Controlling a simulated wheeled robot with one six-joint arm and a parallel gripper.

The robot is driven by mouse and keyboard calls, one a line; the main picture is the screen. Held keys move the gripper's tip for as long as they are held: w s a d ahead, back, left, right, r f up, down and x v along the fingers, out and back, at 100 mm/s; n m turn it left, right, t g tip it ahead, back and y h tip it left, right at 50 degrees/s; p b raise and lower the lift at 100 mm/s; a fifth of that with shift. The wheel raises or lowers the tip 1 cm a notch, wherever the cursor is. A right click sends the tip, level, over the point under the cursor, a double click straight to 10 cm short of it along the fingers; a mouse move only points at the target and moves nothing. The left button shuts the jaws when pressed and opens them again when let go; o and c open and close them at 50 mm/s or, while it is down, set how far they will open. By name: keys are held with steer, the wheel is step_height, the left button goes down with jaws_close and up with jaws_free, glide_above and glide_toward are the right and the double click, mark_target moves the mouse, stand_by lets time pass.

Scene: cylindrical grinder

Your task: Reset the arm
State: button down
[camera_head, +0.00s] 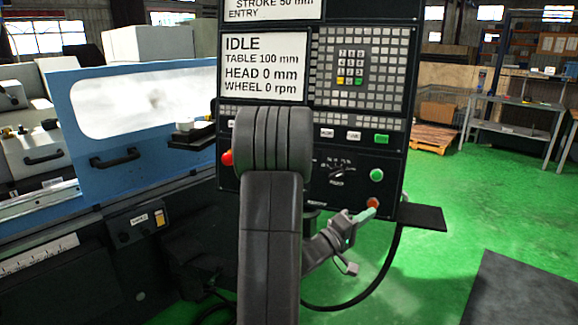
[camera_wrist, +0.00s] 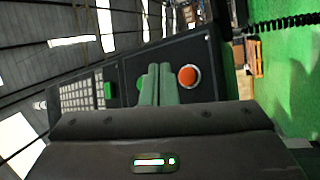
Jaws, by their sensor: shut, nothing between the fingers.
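My gripper (camera_head: 368,213) is at the lower right of the control panel (camera_head: 212,150), its pale green fingers closed together with nothing between them. In the head view its fingertips are just below an orange-red button (camera_head: 373,203); I cannot tell whether they touch it. In the wrist view the closed fingers (camera_wrist: 158,68) point at the panel, with the red button (camera_wrist: 188,77) just to their right. My arm rises through the middle of the head view and hides part of the panel.
The panel screen (camera_head: 262,68) reads IDLE, head 0 mm, wheel 0 rpm. A green button (camera_head: 376,175) is above the orange-red one. A dark shelf (camera_head: 424,217) juts out right of the panel. The grinder's blue door (camera_head: 150,100) stands left. Green floor (camera_head: 480,210) is open at right.

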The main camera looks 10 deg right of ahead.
steer(key=shift+s+a+r, duration=0.15)
steer(key=shift+s+a, duration=0.2)
steer(key=shift+s, duration=0.4)
steer(key=shift+s+a+r, duration=0.15)
steer(key=shift+s+a, duration=0.25)
steer(key=shift+s, duration=0.35)
steer(key=shift+s+a+r, duration=0.15)
steer(key=shift+s+a, duration=0.2)
steer(key=shift+s, duration=0.4)
